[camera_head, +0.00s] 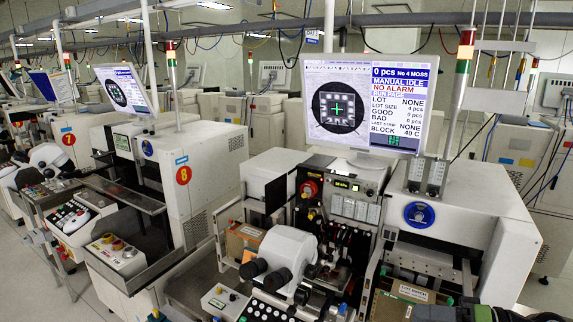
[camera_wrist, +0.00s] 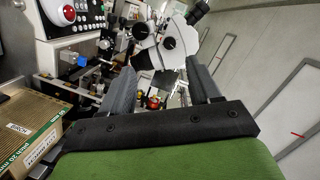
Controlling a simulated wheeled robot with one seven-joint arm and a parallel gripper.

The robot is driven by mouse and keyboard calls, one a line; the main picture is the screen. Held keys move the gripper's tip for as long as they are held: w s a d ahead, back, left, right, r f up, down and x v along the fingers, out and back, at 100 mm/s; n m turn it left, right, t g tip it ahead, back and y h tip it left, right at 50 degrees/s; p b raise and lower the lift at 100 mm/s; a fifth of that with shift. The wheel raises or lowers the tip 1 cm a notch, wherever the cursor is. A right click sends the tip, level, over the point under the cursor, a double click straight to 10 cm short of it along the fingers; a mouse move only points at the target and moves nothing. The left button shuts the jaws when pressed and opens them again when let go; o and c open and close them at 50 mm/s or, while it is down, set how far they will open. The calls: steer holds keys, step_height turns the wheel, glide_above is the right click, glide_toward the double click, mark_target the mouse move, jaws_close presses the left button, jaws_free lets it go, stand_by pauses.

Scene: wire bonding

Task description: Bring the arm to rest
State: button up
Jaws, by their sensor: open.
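My gripper (camera_wrist: 148,78) shows in the wrist view, its two grey fingers standing wide apart from a black bar. It is open, and nothing is held between the fingers. Beyond the fingers is the white microscope head (camera_wrist: 157,42) of the bonding machine, with dark eyepieces; it also shows in the head view (camera_head: 287,249). In the head view a green and black part of my arm (camera_head: 480,313) shows at the bottom right edge. The rest of my arm is out of view there.
The monitor (camera_head: 366,105) reads "MANUAL IDLE" and "NO ALARM". Bare floor (camera_wrist: 262,60) shows at right in the wrist view.

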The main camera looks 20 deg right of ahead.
steer(key=w+a+f+n+g+h, duration=0.15)
steer(key=w+a+g, duration=0.3)
steer(key=a, duration=0.55)
steer(key=w+a+f+g+h, duration=0.1)
steer(key=w+a+g+h, duration=0.2)
steer(key=a+g, duration=0.5)
steer(key=s+a+r+n+t+h, duration=0.1)
steer(key=s+a+h, duration=0.2)
steer(key=a, duration=0.2)
steer(key=s+a+r+t+h, duration=0.1)
steer(key=s+a+h, duration=0.15)
steer(key=a, duration=0.25)
steer(key=s+r+t+h, duration=0.1)
steer(key=s+r+t, duration=0.2)
steer(key=s, duration=0.7)
steer(key=shift+a+r+t+h+b, duration=0.3)
steer(key=shift+t+h+b, duration=0.15)
steer(key=shift+t, duration=0.4)
steer(key=shift+s+d+n, duration=0.15)
steer(key=shift+n, duration=0.1)
